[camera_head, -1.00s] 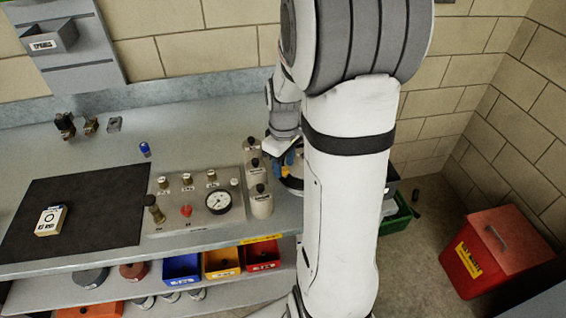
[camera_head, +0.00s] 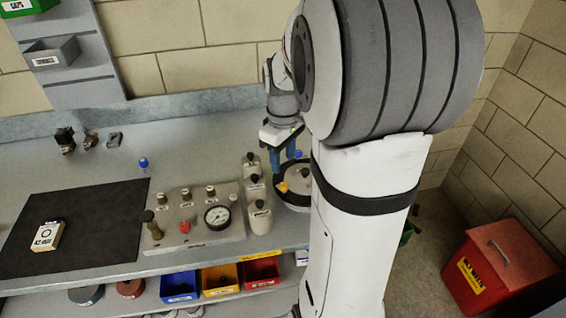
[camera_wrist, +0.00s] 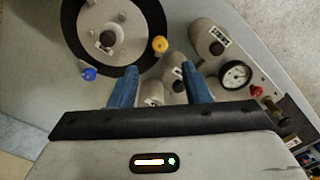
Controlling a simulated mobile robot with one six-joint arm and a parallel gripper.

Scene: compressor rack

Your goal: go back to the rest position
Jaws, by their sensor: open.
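My gripper (camera_head: 284,163) is above the right end of the bench, at the round black-rimmed fixture (camera_head: 292,203). In the wrist view my gripper (camera_wrist: 158,72) shows two blue fingers spread apart with nothing held between them. The fixture (camera_wrist: 70,40) lies beyond the fingers at upper left, with a grey disc and dark knob in its middle. A blue knob (camera_wrist: 89,74) and a yellow knob (camera_wrist: 160,44) sit on its rim. My arm hides part of the fixture's right side in the head view.
Several white bottles (camera_head: 260,217) stand left of the fixture. A panel with a pressure gauge (camera_head: 217,216) and valves is further left, then a black mat (camera_head: 75,225) with a small labelled box (camera_head: 47,235). A red bin (camera_head: 500,268) stands on the floor at right.

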